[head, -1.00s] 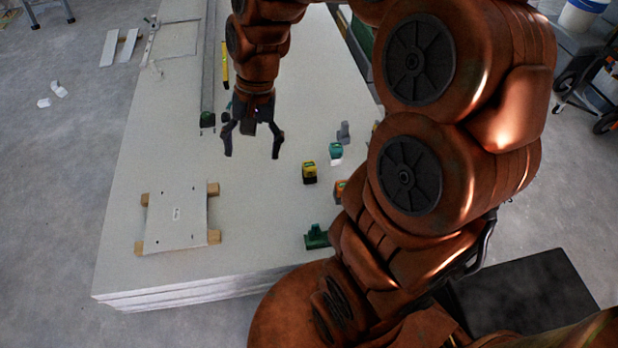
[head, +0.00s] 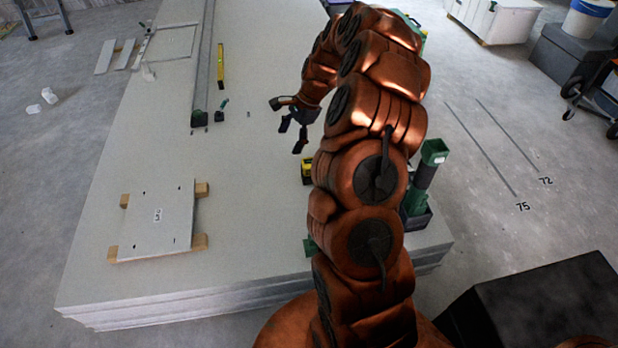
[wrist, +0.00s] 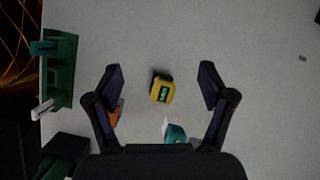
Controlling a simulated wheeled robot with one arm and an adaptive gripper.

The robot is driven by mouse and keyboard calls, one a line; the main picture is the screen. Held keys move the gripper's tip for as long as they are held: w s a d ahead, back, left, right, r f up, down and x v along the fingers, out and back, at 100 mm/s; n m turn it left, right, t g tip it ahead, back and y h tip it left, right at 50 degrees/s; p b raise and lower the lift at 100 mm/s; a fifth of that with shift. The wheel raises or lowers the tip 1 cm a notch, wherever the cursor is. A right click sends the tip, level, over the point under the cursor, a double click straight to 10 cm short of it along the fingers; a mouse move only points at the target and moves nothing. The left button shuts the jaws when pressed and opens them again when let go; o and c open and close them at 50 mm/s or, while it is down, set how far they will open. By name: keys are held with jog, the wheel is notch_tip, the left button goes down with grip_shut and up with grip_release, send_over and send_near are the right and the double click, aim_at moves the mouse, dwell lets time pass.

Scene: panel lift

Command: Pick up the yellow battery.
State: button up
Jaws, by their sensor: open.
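The yellow battery (wrist: 162,91) is a small yellow and black block with a green mark on top, lying on the pale panel stack. In the wrist view it sits between and slightly beyond the open fingers of my gripper (wrist: 160,78), not touched by them. In the head view the yellow battery (head: 307,170) is partly hidden behind my arm. There my gripper (head: 292,137) is open and empty above the panel, up and a little left of the battery.
In the wrist view a teal block (wrist: 176,134) and an orange block (wrist: 114,115) lie near the fingers, and a green holder (wrist: 60,72) stands at left. In the head view a small board (head: 160,215) rests on wooden blocks. The panel's middle is clear.

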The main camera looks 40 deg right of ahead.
aim_at(309, 161)
jog(key=d+f+m+b, duration=0.1)
jog(key=d+f, duration=0.1)
jog(key=f, duration=0.1)
jog(key=d+f+m+b, duration=0.1)
jog(key=d+f, duration=0.2)
jog(key=d+f+m+b, duration=0.1)
jog(key=d+f, duration=0.2)
jog(key=f, duration=0.1)
jog(key=shift+s+d+m+t+h, duration=0.1)
jog(key=shift+s+m+t+h, duration=0.05)
jog(key=shift+m+t+h, duration=0.15)
jog(key=shift+f, duration=0.4)
jog(key=b+x, duration=0.3)
jog(key=x, duration=0.4)
jog(key=shift+d+f, duration=0.1)
jog(key=shift+f, duration=0.05)
jog(key=shift+c, duration=0.4)
jog(key=c, duration=1.3)
